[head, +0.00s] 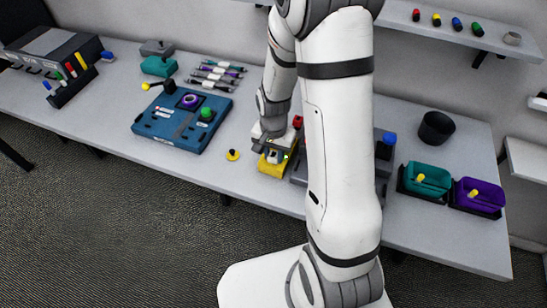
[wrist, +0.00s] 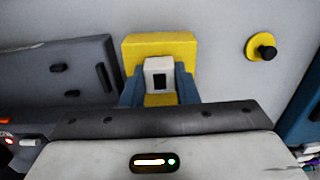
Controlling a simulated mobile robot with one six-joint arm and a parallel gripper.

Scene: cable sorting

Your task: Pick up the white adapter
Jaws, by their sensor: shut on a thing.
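The white adapter (wrist: 158,68), a small pale block with a dark rectangle on its face, shows in the wrist view between the two blue-grey fingers of my gripper (wrist: 158,84). The fingers are shut on its sides. A yellow block (wrist: 160,42) lies directly behind and below it; I cannot tell whether the adapter still touches it. In the head view, my gripper (head: 272,152) is low over the yellow block (head: 271,169) near the table's front edge, and the adapter is mostly hidden by the gripper.
A grey panelled unit (wrist: 62,80) stands close beside the yellow block. A yellow disc with a black knob (head: 232,155) lies to the left, near a blue board (head: 180,120). Teal (head: 425,180) and purple (head: 478,196) bins and a black cup (head: 436,128) stand at the right.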

